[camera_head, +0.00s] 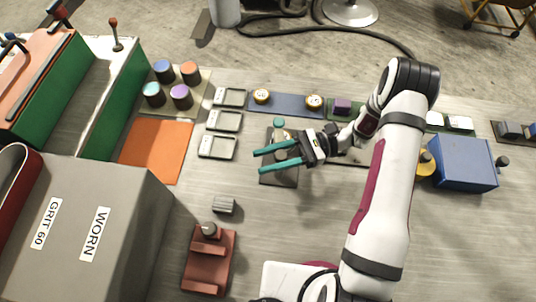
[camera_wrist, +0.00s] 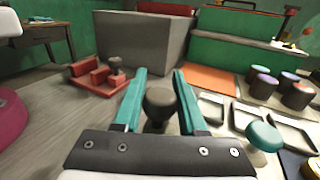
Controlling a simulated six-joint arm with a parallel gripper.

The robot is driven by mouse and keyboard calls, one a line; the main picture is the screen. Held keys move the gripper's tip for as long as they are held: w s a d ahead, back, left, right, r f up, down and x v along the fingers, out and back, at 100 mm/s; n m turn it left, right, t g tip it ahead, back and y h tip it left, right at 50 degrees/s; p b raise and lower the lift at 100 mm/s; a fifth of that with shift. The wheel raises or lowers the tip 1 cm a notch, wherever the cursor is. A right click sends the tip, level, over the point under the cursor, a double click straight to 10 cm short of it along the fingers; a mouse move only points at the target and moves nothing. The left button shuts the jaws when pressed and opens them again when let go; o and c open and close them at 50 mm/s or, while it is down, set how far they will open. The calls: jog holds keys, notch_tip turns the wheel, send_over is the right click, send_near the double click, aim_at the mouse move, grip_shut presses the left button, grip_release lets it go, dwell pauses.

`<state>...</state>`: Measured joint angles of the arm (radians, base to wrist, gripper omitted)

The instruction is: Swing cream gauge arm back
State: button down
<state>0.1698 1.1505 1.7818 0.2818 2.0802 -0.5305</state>
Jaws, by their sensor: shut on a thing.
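My gripper (camera_head: 258,162) has its teal fingers pointing left, low over a dark base plate (camera_head: 290,176) in the middle of the bench. In the wrist view the fingers (camera_wrist: 157,72) stand on either side of a dark round knob (camera_wrist: 160,106), and the gripper is shut on it. A cream post with a teal cap (camera_wrist: 265,137) stands just right of the right finger; its teal cap (camera_head: 279,123) also shows at the plate's far end in the head view. I cannot clearly make out the cream gauge arm; my gripper covers much of the plate.
A reddish-brown fixture (camera_head: 195,278) with a knob and a small grey block (camera_head: 224,205) sit nearer the front. Three pale trays (camera_head: 217,147), an orange mat (camera_head: 156,151) and several capped cylinders (camera_head: 154,95) lie left. A large grey box (camera_head: 130,215) stands at left.

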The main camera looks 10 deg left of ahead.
jog(key=n+g+h, duration=0.1)
jog(key=g, duration=0.1)
jog(key=n+g+h, duration=0.1)
jog(key=n, duration=0.1)
jog(key=s+n+g+h, duration=0.1)
jog(key=g, duration=0.1)
jog(key=shift+d+g+h, duration=0.3)
jog(key=shift+h, duration=0.1)
jog(key=shift+s+d+n+g+h, duration=0.2)
jog(key=shift+n+g+h, duration=0.65)
jog(key=shift+n+h, duration=0.35)
jog(key=shift+s+d+n+g+h, duration=0.1)
jog(key=shift+d+n+g+h, duration=0.1)
jog(key=shift+n+g+h, duration=1)
jog(key=shift+t+h, duration=0.25)
jog(key=shift+h, duration=0.25)
jog(key=shift+c, duration=2.3)
grip_release()
jog(key=shift+d, duration=0.1)
